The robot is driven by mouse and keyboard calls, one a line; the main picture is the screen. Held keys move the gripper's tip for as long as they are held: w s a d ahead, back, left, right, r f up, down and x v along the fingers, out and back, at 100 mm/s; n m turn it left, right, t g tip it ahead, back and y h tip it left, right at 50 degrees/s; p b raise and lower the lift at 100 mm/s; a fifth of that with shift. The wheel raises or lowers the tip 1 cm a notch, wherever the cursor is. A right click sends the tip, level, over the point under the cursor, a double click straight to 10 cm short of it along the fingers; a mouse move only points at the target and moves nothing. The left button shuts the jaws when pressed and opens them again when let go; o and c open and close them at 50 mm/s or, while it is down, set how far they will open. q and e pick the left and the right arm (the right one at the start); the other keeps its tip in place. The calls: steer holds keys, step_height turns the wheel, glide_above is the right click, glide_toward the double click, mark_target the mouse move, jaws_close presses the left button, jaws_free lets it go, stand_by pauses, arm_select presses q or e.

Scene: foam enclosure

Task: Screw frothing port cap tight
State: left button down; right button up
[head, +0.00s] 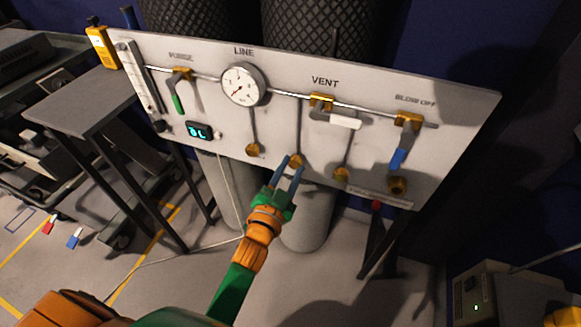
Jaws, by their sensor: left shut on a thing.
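My left gripper (291,165) reaches up from the bottom to the lower edge of the white panel (450,125). Its two blue fingers are shut on a brass cap (296,158) at the lower middle of the panel, below the gauge. The fingers hide part of this cap, and its seating cannot be seen. Similar brass fittings sit along the same lower edge, one to the left (254,150) and one to the right (341,174). My right gripper is not in view.
The panel carries a round gauge (244,84), a green purge handle (178,102), a white vent handle (345,122) and a blue blow-off handle (397,159). A grey table (80,100) stands at left. Grey cylinders (306,225) stand behind and below the panel.

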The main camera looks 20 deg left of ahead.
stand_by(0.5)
arm_select(q)
steer(key=c, duration=0.5)
jaws_free()
steer(key=shift+c, duration=0.2)
steer(key=s, duration=0.7)
steer(key=shift+p, duration=0.3)
steer(key=shift+a, duration=0.1)
